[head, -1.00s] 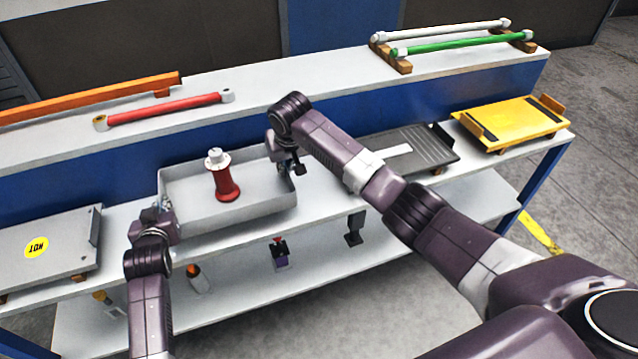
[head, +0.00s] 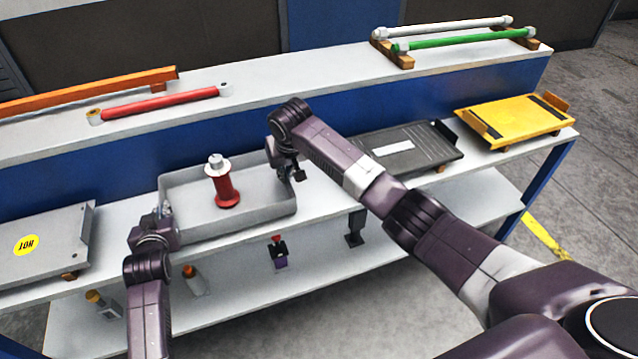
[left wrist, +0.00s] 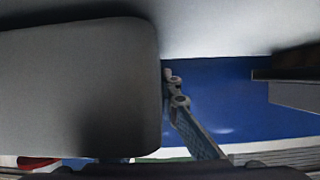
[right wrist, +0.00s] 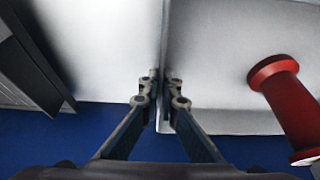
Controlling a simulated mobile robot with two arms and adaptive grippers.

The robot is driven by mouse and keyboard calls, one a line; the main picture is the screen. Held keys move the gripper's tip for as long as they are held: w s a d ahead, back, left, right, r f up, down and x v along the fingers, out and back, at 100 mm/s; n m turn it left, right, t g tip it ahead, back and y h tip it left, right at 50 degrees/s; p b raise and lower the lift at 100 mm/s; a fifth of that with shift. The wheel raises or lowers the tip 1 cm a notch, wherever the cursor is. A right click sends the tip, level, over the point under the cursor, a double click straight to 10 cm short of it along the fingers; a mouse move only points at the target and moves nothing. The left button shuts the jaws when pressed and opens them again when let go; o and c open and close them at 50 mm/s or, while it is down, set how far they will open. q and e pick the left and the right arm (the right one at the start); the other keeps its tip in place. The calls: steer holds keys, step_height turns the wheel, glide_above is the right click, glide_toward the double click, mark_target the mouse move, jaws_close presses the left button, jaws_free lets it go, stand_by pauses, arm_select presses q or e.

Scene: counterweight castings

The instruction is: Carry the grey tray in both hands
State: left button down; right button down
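The grey tray (head: 262,213) is a shallow open box at the left middle of the head view, at the workbench top. I cannot tell if its base touches the top. A red spool-shaped casting with a pale top (head: 227,188) stands upright in it. My left gripper (head: 160,218) is at the tray's left wall; in the left wrist view one finger lies against the wall and the other is hidden behind it. My right gripper (head: 291,170) is at the right wall; in the right wrist view its fingers (right wrist: 161,95) close on the thin wall from both sides.
A dark ribbed tray (head: 436,148) and a yellow tray (head: 515,117) stand to the right. A raised back ledge (head: 300,84) carries bars. Several small items stand on the lower shelf (head: 330,262).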

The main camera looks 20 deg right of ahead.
arm_select(q)
steer(key=shift+f+b, duration=0.4)
steer(key=shift+f, duration=0.05)
arm_select(e)
steer(key=shift+f, duration=0.5)
arm_select(q)
steer(key=c, duration=2.6)
jaws_free()
steer(key=shift+f, duration=0.15)
arm_select(e)
steer(key=c, duration=2.6)
jaws_free()
steer(key=shift+f, duration=0.15)
arm_select(q)
steer(key=o, duration=0.4)
steer(key=shift+s, duration=0.1)
arm_select(e)
steer(key=o, duration=0.4)
arm_select(q)
steer(key=shift+o, duration=0.2)
arm_select(e)
steer(key=shift+o, duration=0.2)
arm_select(q)
steer(key=v, duration=1.2)
arm_select(e)
steer(key=v, duration=1.2)
steer(key=shift+s, duration=0.1)
